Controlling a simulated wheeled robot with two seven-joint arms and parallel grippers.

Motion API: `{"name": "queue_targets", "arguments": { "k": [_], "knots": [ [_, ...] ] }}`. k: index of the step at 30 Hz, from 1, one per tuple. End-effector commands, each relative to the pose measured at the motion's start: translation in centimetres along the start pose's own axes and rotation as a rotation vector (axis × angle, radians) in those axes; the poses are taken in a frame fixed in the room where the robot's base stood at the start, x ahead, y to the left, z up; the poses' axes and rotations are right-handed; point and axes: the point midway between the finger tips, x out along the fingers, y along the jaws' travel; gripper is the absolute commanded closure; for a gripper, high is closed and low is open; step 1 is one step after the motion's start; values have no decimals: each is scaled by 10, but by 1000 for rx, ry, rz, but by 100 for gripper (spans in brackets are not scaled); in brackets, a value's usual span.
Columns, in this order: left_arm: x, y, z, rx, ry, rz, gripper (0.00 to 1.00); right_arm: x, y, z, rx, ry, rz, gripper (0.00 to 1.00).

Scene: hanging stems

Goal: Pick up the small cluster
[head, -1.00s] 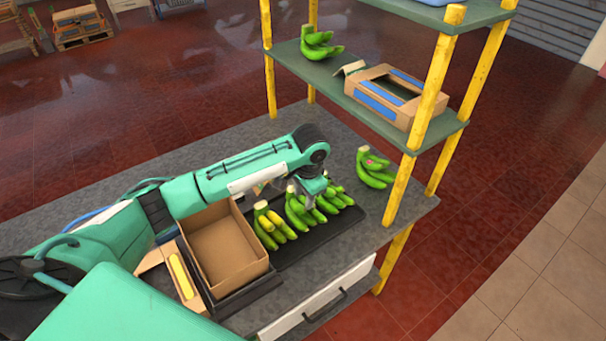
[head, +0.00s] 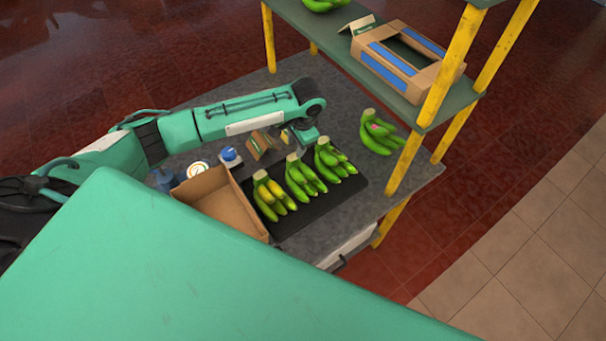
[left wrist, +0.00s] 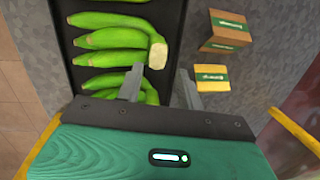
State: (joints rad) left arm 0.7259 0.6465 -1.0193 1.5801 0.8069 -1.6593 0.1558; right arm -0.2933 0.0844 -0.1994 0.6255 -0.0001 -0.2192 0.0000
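Three green banana clusters lie in a row on a black tray (head: 353,187): a yellowish left one (head: 270,198), a middle one (head: 304,178) and a right one (head: 334,162). I cannot tell for sure which is the small cluster. My left gripper (head: 306,140) is behind the row, near the crowns of the middle and right clusters. In the left wrist view its fingers (left wrist: 161,88) are apart and empty. A cut crown (left wrist: 158,53) lies just beyond them, and bananas of a nearer cluster (left wrist: 105,81) are partly hidden by one finger. My right gripper is not in view.
An open cardboard box (head: 222,203) stands left of the tray. A brown carton (head: 262,143) and a yellow one (left wrist: 211,78) sit behind it. Another cluster with a pink mark (head: 378,134) lies at right, near a yellow shelf post (head: 403,165). The shelf holds a cardboard crate (head: 408,60).

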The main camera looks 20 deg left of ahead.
Motion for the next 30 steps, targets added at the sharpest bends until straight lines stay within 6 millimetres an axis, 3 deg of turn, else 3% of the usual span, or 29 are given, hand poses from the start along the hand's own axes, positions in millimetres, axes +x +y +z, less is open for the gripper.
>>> {"name": "queue_targets", "arguments": {
  "k": [4, 9, 15, 23, 28, 30],
  "knots": [
    [8, 1, 0, 0, -3, 1, 62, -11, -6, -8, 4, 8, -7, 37],
    [28, 3, -2, -1, -2, 1, 62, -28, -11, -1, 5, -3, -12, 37],
    [50, 3, -2, -2, -1, 0, 62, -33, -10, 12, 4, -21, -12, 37],
    [53, 3, -2, -1, 0, 0, 62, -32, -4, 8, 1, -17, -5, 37],
    [53, 3, -2, -1, 0, 0, 96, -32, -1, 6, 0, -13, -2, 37],
    [51, 3, -3, -1, 2, 0, 100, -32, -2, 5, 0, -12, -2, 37]
  ]
}}
